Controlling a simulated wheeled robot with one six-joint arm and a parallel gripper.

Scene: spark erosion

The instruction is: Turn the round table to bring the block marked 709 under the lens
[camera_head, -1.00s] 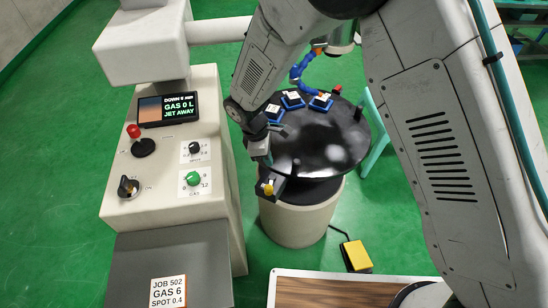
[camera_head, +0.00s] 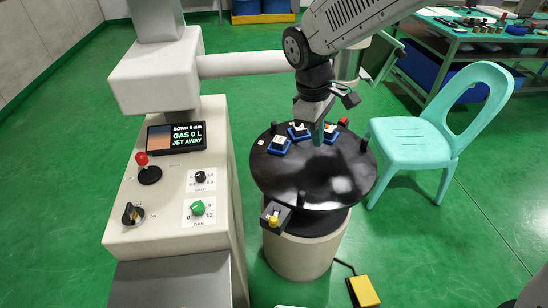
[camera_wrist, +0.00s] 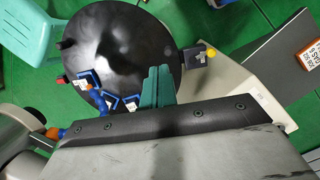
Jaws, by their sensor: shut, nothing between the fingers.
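The round black table (camera_head: 305,180) stands on a pale drum. Blue-framed blocks with white labels sit along its far side: one at the left (camera_head: 279,146), one in the middle (camera_head: 298,132), one at the right (camera_head: 330,136). Their numbers are too small to read. A pale cylinder (camera_head: 348,65), perhaps the lens head, is partly hidden behind my arm. My gripper (camera_head: 317,137) is shut and empty, its teal fingers pointing down over the table's far part near the blocks. In the wrist view the fingers (camera_wrist: 157,86) overlap the table's edge; contact cannot be told.
A bracket with a yellow knob (camera_head: 273,219) is at the table's near edge. Black posts (camera_head: 365,144) and a red knob (camera_head: 342,122) stand along the rim. The control console (camera_head: 170,220) is left, a turquoise chair (camera_head: 415,135) right. A yellow pedal (camera_head: 363,291) lies on the floor.

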